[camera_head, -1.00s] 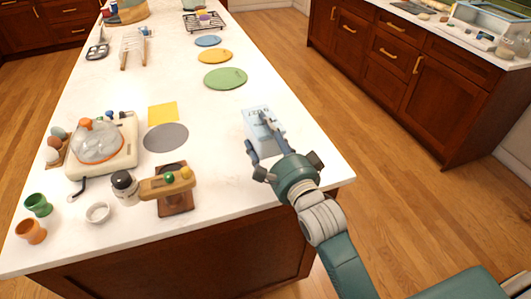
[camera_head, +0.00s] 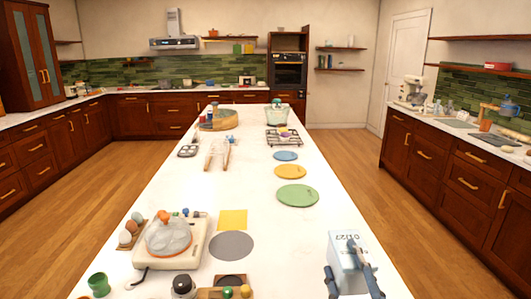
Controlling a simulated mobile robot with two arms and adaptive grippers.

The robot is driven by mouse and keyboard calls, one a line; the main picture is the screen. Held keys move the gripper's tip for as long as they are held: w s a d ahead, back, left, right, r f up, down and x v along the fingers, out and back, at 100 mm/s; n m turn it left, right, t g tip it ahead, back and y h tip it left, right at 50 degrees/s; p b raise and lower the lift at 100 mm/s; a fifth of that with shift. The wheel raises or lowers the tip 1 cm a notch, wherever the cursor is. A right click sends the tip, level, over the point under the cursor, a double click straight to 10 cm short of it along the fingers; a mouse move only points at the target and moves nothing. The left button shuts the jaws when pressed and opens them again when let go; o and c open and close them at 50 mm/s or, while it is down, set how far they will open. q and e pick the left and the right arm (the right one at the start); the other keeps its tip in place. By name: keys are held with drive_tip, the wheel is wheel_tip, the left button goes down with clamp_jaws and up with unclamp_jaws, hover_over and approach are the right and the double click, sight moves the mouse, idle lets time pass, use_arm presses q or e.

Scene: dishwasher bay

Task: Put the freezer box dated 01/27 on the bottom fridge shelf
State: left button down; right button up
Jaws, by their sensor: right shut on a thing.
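The freezer box (camera_head: 340,248) is pale blue-white, and its top reads 01/27. It is at the bottom right of the head view, over or on the near right end of the white island. My right gripper (camera_head: 352,266) is shut on it, with its fingers across the box. I cannot tell whether the box is lifted off the counter. My left gripper is not in view. No fridge shelf can be made out in this view.
Wooden floor is free on both sides. Dark cabinets (camera_head: 465,180) stand at right.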

drive_tip(key=s+f, duration=0.4)
drive_tip(key=s, duration=0.5)
drive_tip(key=shift+f, duration=0.25)
